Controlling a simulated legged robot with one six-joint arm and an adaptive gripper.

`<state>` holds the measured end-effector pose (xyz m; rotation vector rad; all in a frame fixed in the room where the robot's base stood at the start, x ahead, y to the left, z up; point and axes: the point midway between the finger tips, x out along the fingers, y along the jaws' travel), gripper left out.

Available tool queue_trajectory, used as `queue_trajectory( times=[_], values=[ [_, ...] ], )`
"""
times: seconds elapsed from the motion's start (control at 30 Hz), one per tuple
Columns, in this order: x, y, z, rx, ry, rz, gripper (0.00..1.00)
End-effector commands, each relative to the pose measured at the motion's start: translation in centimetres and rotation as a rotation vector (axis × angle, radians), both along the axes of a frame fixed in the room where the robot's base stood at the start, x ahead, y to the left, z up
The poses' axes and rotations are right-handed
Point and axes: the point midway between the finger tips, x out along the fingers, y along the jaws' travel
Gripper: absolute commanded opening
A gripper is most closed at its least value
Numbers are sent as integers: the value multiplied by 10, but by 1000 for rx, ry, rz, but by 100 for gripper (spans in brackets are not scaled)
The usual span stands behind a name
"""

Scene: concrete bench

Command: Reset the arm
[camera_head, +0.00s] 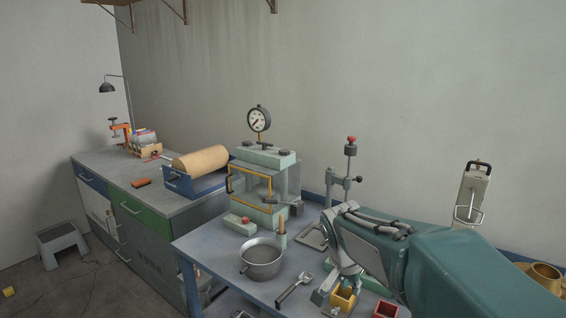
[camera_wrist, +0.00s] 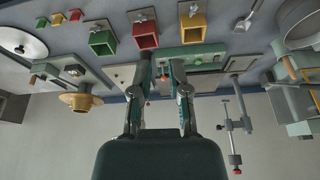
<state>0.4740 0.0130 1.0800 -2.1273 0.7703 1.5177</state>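My teal arm reaches in from the right in the head camera view, over the bench (camera_head: 222,262). My gripper (camera_head: 336,292) points down near the bench's front, by a small yellow box (camera_head: 345,303); the arm's links partly hide the tips. In the wrist view, which shows the bench upside down, my gripper (camera_wrist: 162,63) has its two fingers apart with nothing held between them. The yellow box (camera_wrist: 193,28) and a red box (camera_wrist: 146,38) lie beyond the fingertips. Whether the fingers touch anything is unclear.
A metal pot (camera_head: 261,262), a scoop (camera_head: 292,288) and a glass-fronted chamber (camera_head: 265,182) stand left of my arm. A red-knobbed stand (camera_head: 350,160) is behind it. In the wrist view, a green box (camera_wrist: 103,43) and a brass flanged part (camera_wrist: 80,100) lie left.

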Motion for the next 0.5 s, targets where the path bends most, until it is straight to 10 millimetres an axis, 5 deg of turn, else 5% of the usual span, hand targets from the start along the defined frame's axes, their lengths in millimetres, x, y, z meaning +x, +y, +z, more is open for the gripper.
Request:
queue_trajectory(
  times=[0.2, 0.5],
  values=[
    [-66, -10, 30, 8, -29, 186, 22],
    [-154, -15, 40, -15, -84, 454, 22]
  ],
)
